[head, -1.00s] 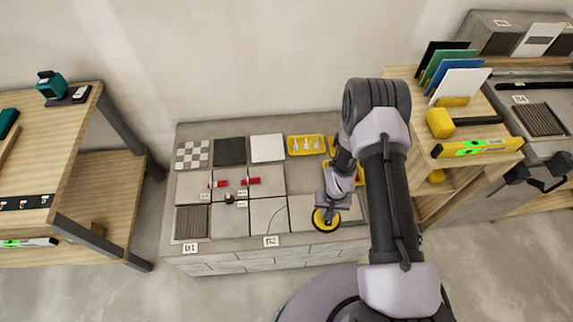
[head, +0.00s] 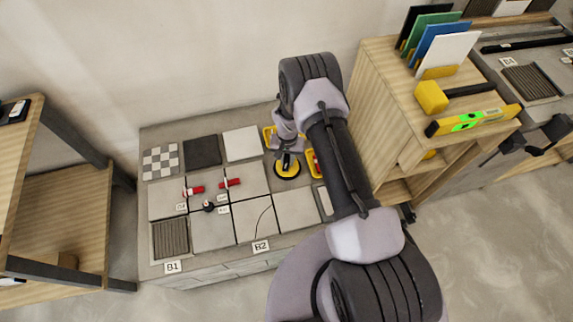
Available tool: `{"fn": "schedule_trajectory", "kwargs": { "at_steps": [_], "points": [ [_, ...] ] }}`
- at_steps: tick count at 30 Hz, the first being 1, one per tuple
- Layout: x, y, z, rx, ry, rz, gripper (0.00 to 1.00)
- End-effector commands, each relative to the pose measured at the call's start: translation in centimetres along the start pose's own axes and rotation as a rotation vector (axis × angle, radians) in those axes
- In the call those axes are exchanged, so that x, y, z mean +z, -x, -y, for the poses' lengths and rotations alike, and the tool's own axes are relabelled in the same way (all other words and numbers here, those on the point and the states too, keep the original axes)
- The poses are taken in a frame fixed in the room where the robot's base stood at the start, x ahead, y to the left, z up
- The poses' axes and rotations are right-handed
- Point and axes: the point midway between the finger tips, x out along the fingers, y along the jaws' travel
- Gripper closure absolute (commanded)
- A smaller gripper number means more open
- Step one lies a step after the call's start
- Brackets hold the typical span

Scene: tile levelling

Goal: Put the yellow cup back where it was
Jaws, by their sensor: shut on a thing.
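The yellow cup (head: 281,175) is a round yellow suction cup with a black top. My gripper (head: 288,153) is shut on its black top and points down. The cup is over the back right of the grey tiled bench, beside the right end of the tile row. I cannot tell whether it touches the surface or hangs just above it. My arm hides part of the bench to its right.
A yellow tray (head: 267,138) is partly hidden behind my gripper. Another yellow tray (head: 310,161) with red pieces is just right of the cup. Red clamps (head: 230,183) and a black knob (head: 208,206) stand on the tiles. A wooden shelf (head: 385,110) stands close at right.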

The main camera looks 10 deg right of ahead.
Motion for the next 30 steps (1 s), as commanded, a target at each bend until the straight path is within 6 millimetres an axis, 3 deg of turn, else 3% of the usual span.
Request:
{"fn": "schedule_trajectory", "kwargs": {
  "at_steps": [2, 7, 17, 18, 21, 30],
  "points": [
    [-1.0, -0.2, 0.4, -0.002, 0.001, -0.004, 1.0],
    [-0.8, -3.8, 0.3, 0.0, 0.001, -0.001, 1.0],
    [-0.8, -3.9, 0.3, -0.001, 0.001, -0.001, 1.0],
    [-0.7, -3.9, 0.3, 0.0, 0.001, -0.001, 0.76],
    [-0.7, -3.8, 0.3, 0.0, 0.001, -0.001, 0.58],
    [-0.7, -3.6, 0.3, 0.0, 0.001, -0.001, 0.58]
  ]
}}
